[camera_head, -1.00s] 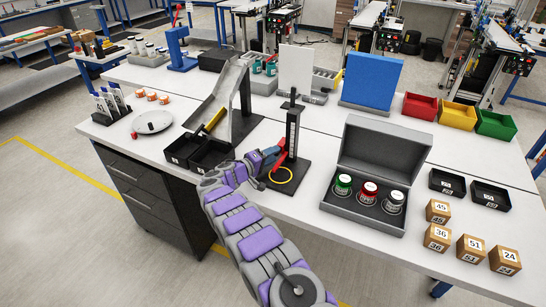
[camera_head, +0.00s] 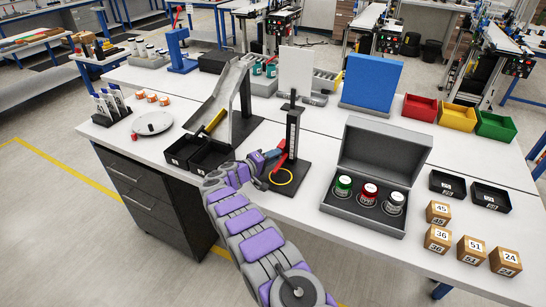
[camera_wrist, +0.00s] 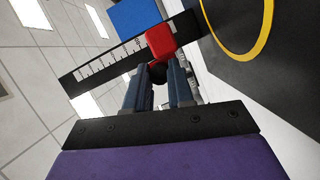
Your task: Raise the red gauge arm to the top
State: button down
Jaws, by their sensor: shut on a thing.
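The gauge is a dark upright post (camera_head: 293,125) with a pale scale, standing on a black base (camera_head: 297,172) near the front edge of the table. The red gauge arm (camera_head: 281,147) is at the lower part of the post, beside my gripper (camera_head: 269,158). In the wrist view the arm's red block end (camera_wrist: 160,42) sits at the tips of my gripper's fingers (camera_wrist: 160,72). The fingers are closed on it, with the scale strip (camera_wrist: 108,62) behind. The exact contact is partly hidden by the fingers.
A yellow ring (camera_head: 281,176) lies on the gauge's base. Black bins (camera_head: 205,160) and a metal chute (camera_head: 222,90) stand to the left. An open grey case (camera_head: 363,215) with jars stands to the right. The space above the arm along the post looks clear.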

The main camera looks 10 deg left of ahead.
dwell(0.3)
notch_tip(320, 180, up, 13)
jog(key=p, duration=0.1)
jog(key=shift+r, duration=0.15)
jog(key=shift+a, duration=0.1)
jog(key=c, duration=1)
grip_release()
jog(key=shift+a, duration=0.1)
jog(key=shift+s, duration=0.1)
jog(key=p+v, duration=0.1)
jog(key=v, duration=1)
jog(key=p+v, duration=0.1)
jog(key=v, duration=0.5)
jog(key=shift+s+a+f+p, duration=0.1)
jog(key=shift+a+f+p, duration=0.05)
jog(key=shift+f+p, duration=0.15)
